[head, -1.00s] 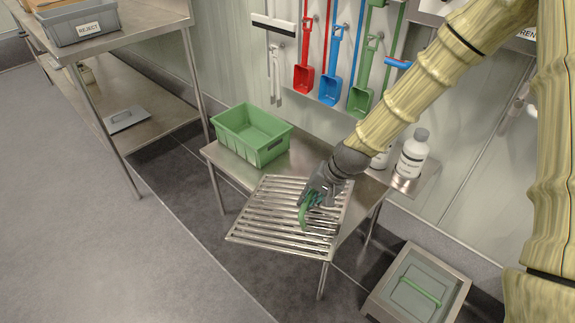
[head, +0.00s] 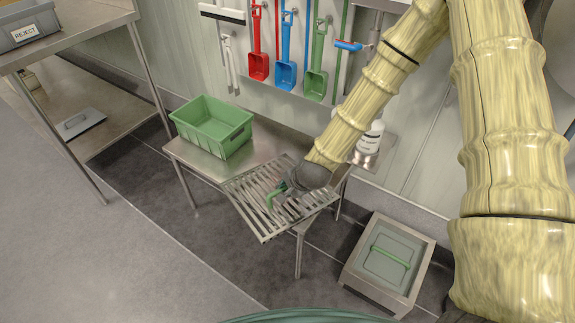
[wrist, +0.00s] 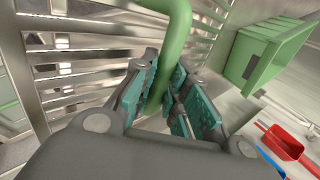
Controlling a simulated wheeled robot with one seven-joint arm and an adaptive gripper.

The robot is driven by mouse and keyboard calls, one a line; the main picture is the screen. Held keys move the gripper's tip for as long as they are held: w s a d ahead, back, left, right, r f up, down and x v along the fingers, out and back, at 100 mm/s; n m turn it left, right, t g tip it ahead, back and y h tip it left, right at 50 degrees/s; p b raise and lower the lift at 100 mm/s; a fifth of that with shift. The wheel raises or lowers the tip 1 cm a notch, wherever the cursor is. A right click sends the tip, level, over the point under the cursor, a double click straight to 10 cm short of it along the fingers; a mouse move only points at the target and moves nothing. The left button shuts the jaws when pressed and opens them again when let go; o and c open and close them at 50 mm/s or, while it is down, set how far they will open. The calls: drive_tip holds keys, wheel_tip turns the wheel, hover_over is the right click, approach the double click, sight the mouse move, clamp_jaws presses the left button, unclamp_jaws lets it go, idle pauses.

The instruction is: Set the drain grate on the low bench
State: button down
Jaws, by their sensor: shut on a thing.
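The drain grate (head: 262,212) is a slatted steel panel with a green handle (head: 275,195). My gripper (head: 284,192) is shut on this handle. In the wrist view the teal pads of my gripper (wrist: 170,92) press on both sides of the handle (wrist: 176,45), and the slats (wrist: 75,60) lie behind. The low bench (head: 258,146) is a steel table against the wall. The grate is tilted and overlaps the bench's front edge in the head view, with a corner out past it. I cannot tell whether it touches the bench top.
A green tub (head: 212,128) stands on the bench's left part; it also shows in the wrist view (wrist: 265,55). A white bottle (head: 369,137) stands at the bench's right end. A steel floor box (head: 388,262) is at the lower right. A taller table (head: 80,40) stands left.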

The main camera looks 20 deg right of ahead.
drive_tip(key=w+d, duration=0.2)
drive_tip(key=w, duration=0.1)
drive_tip(key=w+d+f, duration=0.1)
drive_tip(key=w+d, duration=0.5)
drive_tip(key=w, duration=0.1)
drive_tip(key=shift+w+f, duration=0.1)
drive_tip(key=shift+f, duration=0.05)
drive_tip(key=shift+f+b, duration=0.4)
drive_tip(key=shift+f, duration=1.35)
drive_tip(key=c, duration=1.4)
unclamp_jaws()
drive_tip(key=shift+c, duration=0.2)
drive_tip(key=shift+r, duration=0.1)
